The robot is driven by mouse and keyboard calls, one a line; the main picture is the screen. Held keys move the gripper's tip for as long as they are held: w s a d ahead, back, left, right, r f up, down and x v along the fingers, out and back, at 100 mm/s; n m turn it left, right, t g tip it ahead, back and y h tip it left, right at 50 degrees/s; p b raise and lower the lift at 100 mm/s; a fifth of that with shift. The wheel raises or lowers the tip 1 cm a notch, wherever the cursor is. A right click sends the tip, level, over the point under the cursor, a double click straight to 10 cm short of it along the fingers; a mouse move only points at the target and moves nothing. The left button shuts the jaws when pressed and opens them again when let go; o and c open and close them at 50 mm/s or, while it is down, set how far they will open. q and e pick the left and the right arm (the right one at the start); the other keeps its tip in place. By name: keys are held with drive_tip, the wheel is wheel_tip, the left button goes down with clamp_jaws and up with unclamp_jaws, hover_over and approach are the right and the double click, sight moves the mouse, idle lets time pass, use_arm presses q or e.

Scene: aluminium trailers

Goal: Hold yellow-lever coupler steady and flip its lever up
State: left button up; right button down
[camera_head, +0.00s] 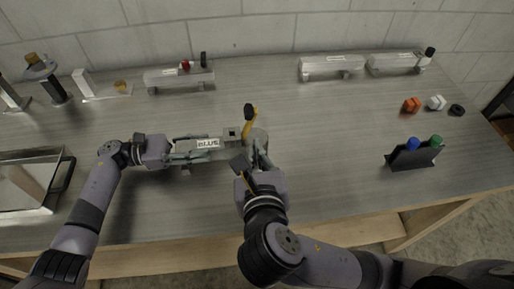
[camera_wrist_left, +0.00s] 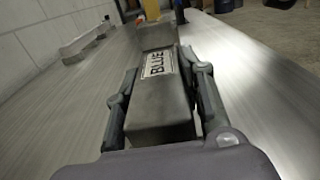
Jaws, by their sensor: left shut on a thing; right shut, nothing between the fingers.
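The coupler (camera_head: 222,143) is a grey metal bar with a white label in the middle of the table. In the left wrist view its body (camera_wrist_left: 161,105) shows the label "BLUE". Its yellow lever (camera_head: 249,124) has a black tip and points upward in the picture from the coupler's right end. My left gripper (camera_head: 203,148) is shut on the coupler, one finger along each side; it also shows in the left wrist view (camera_wrist_left: 160,80). My right gripper (camera_head: 250,160) is shut and empty beside the coupler's right end, just below the lever. It partly hides that end; contact is unclear.
More couplers (camera_head: 180,78), (camera_head: 331,66), (camera_head: 398,62) stand along the back. A tray (camera_head: 62,184) with a black handle is at the left. A black holder (camera_head: 412,158) with blue and green-capped items stands right, near small orange (camera_head: 411,104), white and black parts.

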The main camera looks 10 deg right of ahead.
use_arm(q)
drive_tip(key=o, duration=1.4)
drive_tip(key=shift+a, duration=0.15)
